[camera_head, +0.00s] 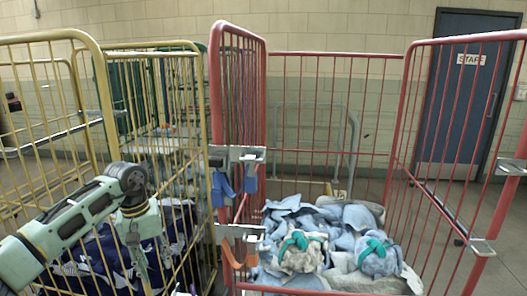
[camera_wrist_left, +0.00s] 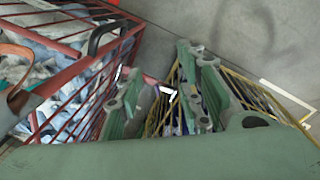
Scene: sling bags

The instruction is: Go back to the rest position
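My left arm, pale green, comes in from the left in the head view and bends down in front of the yellow cage (camera_head: 105,85). My left gripper (camera_head: 143,262) hangs low there, partly cut off by the lower edge. In the left wrist view its two fingers (camera_wrist_left: 162,85) stand apart with nothing held between them. The right gripper is in neither view. Light blue and grey cloth bundles (camera_head: 340,225), two with green straps, lie in the red cage (camera_head: 335,55).
Dark blue cloth (camera_head: 95,262) lies in the yellow cage, close behind my left arm. Blue and orange clips (camera_head: 240,175) sit on the red cage's left post. A dark door (camera_head: 455,110) marked STAFF is at the back right. Bare floor (camera_wrist_left: 270,45) shows in the wrist view.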

